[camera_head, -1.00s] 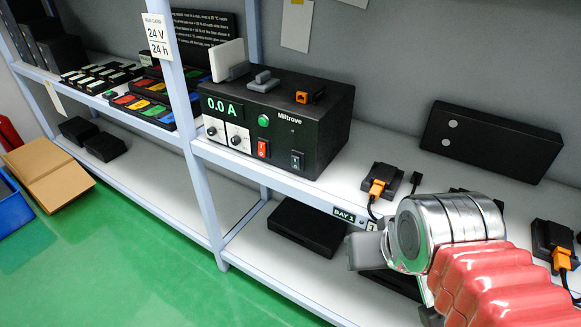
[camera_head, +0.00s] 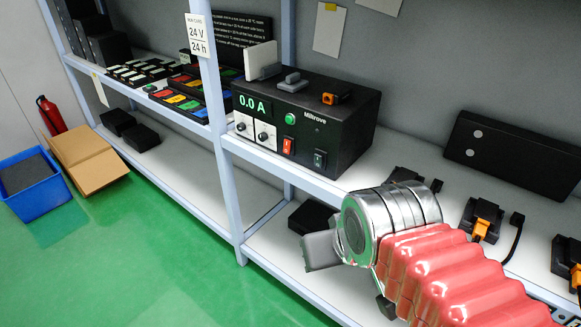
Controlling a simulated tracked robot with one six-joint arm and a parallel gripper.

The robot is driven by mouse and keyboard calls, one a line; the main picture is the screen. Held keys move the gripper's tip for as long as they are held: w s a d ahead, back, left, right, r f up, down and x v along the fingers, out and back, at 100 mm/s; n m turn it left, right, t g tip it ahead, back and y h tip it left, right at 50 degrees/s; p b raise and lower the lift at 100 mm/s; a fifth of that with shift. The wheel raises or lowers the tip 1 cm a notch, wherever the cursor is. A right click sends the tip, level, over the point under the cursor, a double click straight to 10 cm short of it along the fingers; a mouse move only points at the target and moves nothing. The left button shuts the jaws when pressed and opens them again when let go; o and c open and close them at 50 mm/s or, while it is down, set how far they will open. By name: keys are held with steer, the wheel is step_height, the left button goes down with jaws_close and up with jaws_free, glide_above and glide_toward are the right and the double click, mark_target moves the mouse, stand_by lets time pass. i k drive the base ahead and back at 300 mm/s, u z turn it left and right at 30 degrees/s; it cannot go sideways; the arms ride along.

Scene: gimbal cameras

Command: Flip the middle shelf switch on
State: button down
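A black power supply (camera_head: 345,135) marked "Miltrove" stands on the shelf, its green display reading 0.0 A. A red rocker switch (camera_head: 288,146) and a dark rocker switch (camera_head: 320,160) sit low on its front panel. I cannot tell which way either is tipped. A round green button or lamp (camera_head: 290,118) is above them. My gripper (camera_head: 318,251) shows as a grey end piece beyond my silver wrist, below the shelf's front edge in the picture and apart from the switches. Its fingertips are not clear, so its opening cannot be judged.
The shelf board (camera_head: 310,180) has a raised front edge, and a pale upright post (camera_head: 222,140) stands left of the supply. Black devices with orange plugs (camera_head: 485,218) sit to the right. A blue bin (camera_head: 38,195) and cardboard box (camera_head: 88,160) stand on the open green floor.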

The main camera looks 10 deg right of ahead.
mark_target(318, 159)
steer(key=u, duration=1.15)
steer(key=k, duration=0.7)
steer(key=u, duration=0.4)
steer(key=i, duration=1)
